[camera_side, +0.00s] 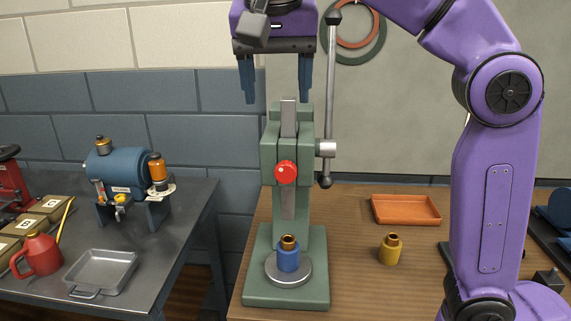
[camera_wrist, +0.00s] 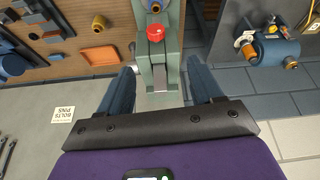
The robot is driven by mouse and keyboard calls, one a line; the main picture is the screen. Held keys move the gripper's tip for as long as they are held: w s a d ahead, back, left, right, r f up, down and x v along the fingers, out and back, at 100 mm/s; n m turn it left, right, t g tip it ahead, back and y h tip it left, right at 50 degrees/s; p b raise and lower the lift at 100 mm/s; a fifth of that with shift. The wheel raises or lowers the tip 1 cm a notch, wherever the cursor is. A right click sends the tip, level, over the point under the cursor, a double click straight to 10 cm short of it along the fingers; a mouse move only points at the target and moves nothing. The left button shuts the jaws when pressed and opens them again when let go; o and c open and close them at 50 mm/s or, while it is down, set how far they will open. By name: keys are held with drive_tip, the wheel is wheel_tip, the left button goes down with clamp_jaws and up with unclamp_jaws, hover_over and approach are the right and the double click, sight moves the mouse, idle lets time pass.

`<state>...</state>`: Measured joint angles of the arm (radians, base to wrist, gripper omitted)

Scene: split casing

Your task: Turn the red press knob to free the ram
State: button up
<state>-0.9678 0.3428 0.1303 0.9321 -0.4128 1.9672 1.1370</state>
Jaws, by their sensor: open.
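The red press knob (camera_side: 285,171) sits on the front of a green arbor press, below the middle of its head. It also shows in the wrist view (camera_wrist: 155,33). The grey ram (camera_side: 289,118) runs vertically through the press head (camera_side: 268,150), with its lower end above a blue part (camera_side: 288,258) with a brass top on the round plate. My gripper (camera_side: 276,92) is open and empty, pointing down above the top of the press, well above the knob. In the wrist view my two blue fingers (camera_wrist: 160,88) are spread apart, with the knob beyond them.
The press lever (camera_side: 331,90) stands upright just right of my fingers. A brass part (camera_side: 390,249) and an orange tray (camera_side: 406,209) are on the wooden bench to the right. A metal table on the left holds a blue machine (camera_side: 118,172), a red oil can (camera_side: 38,254) and a grey tray (camera_side: 101,271).

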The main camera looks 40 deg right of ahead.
sight(285, 165)
drive_tip(key=shift+s+d+r+m, duration=0.15)
drive_tip(key=shift+s+r+m, duration=0.2)
drive_tip(key=shift+m, duration=0.15)
drive_tip(key=shift+f, duration=0.1)
drive_tip(key=shift+x, duration=8.55)
drive_tip(key=shift+d, duration=0.15)
drive_tip(key=shift+c, duration=0.3)
drive_tip(key=c, duration=0.9)
